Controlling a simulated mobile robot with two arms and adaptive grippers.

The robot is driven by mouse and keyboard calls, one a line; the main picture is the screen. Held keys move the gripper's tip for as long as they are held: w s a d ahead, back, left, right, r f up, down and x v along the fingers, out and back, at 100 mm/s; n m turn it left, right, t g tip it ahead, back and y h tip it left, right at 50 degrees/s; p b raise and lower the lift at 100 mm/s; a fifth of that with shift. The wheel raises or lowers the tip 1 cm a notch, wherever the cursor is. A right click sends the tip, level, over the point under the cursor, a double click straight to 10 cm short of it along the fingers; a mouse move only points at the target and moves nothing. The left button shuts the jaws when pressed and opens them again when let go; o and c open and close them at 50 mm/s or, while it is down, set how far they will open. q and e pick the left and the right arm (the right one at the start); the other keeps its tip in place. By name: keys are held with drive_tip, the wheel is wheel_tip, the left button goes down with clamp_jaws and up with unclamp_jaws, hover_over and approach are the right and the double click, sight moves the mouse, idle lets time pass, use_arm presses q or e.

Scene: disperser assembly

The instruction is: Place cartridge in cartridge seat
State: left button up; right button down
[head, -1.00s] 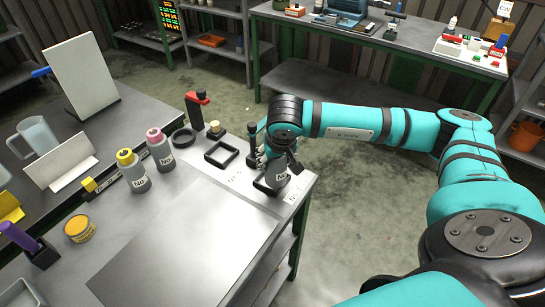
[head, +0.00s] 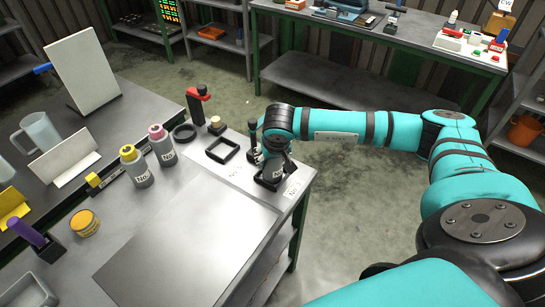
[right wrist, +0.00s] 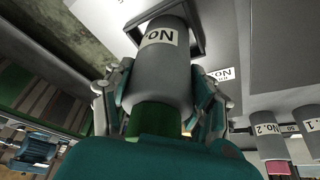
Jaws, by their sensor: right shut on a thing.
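My right gripper (head: 274,160) is shut on a grey cartridge (right wrist: 160,75) with a white "No." label and a green end. In the head view the cartridge (head: 272,174) stands about upright at the black square cartridge seat (head: 262,184) on the bench's right corner. In the right wrist view the fingers lie on both sides of the cartridge, and its far end overlaps the seat's square frame (right wrist: 200,42). I cannot tell whether it rests on the seat's bottom. My left gripper is not in view.
Grey cartridges with a yellow cap (head: 136,167) and a pink cap (head: 161,146) stand farther left. A dark upright post (head: 253,140) is close to my gripper. A metal plate (head: 185,240) covers the bench front.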

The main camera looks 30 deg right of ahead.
drive_tip(key=shift+c, duration=2.1)
unclamp_jaws()
drive_tip(key=shift+r, duration=0.1)
drive_tip(key=b+v, duration=0.2)
drive_tip(key=v, duration=1)
drive_tip(key=shift+s, duration=0.1)
